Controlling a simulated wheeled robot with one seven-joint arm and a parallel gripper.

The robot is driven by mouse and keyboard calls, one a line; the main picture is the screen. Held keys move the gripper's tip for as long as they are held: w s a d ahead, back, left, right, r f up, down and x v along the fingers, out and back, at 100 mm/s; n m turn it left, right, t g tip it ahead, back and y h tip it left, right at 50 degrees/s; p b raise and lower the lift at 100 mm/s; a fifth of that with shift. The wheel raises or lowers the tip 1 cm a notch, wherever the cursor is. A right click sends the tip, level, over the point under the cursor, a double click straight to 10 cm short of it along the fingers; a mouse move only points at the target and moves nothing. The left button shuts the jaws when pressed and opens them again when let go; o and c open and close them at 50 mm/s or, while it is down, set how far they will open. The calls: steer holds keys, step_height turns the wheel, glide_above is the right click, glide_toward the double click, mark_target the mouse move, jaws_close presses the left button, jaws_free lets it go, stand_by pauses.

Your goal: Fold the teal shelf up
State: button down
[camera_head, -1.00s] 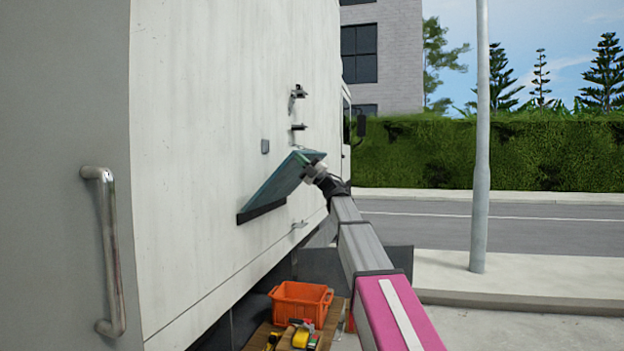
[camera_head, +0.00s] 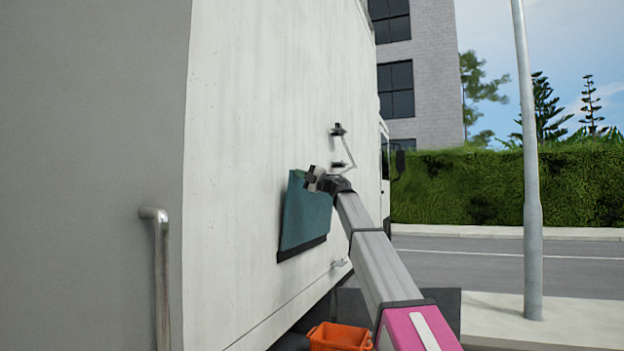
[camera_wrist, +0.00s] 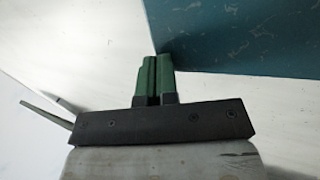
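The teal shelf (camera_head: 306,217) is tilted up steeply, close to flat against the white truck wall, with a dark strip along its lower edge. My gripper (camera_head: 313,178) is at the shelf's upper right corner, on its outer side. In the wrist view, the two green fingers of my gripper (camera_wrist: 156,75) are together with nothing seen between them. The teal shelf (camera_wrist: 250,45) fills the upper right there, and its corner lies right at the fingertips; whether they touch cannot be told.
The white truck wall (camera_head: 245,120) runs along the left. A metal latch (camera_head: 338,130) with a thin rod sticks out above the gripper. A small metal catch (camera_head: 339,263) is below the shelf. A handle (camera_head: 160,270) is at lower left, an orange crate (camera_head: 340,338) below.

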mark_target(290, 171)
steer(key=x, duration=0.2)
steer(key=f+x, duration=0.1)
steer(key=x, duration=0.1)
steer(key=shift+w+a+r, duration=0.1)
steer(key=shift+w+a, duration=0.05)
steer(key=shift+a, duration=0.15)
steer(key=shift+w+a, duration=0.1)
steer(key=shift+a, duration=0.05)
